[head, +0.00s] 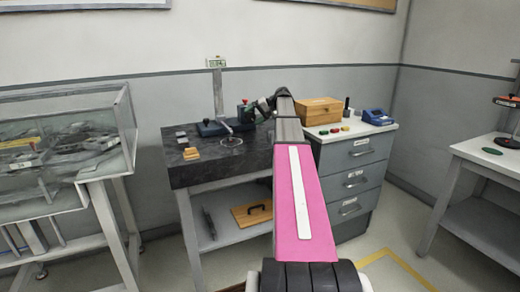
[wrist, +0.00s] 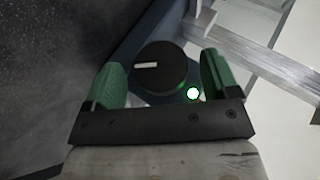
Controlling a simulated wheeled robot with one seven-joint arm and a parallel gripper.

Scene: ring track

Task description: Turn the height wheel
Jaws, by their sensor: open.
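The height wheel (wrist: 160,70) is a black round knob with a short white mark lying nearly level on its face. In the wrist view it sits between the two green fingers of my gripper (wrist: 161,63), which is open. A gap shows on each side of the wheel, wider on the right. In the head view a height gauge with an upright column (head: 218,94) and dark blue base (head: 211,129) stands on the dark stone table. My gripper (head: 247,112) is just right of the column; the wheel cannot be made out there.
A green-lit spot (wrist: 194,94) glows beside the wheel. The dark stone table (head: 184,172) carries yellow blocks (head: 191,153) and grey blocks (head: 181,137) at left. A wooden box (head: 320,111) and blue device (head: 377,117) stand on the drawer cabinet (head: 357,165). A glass case (head: 65,145) is at left.

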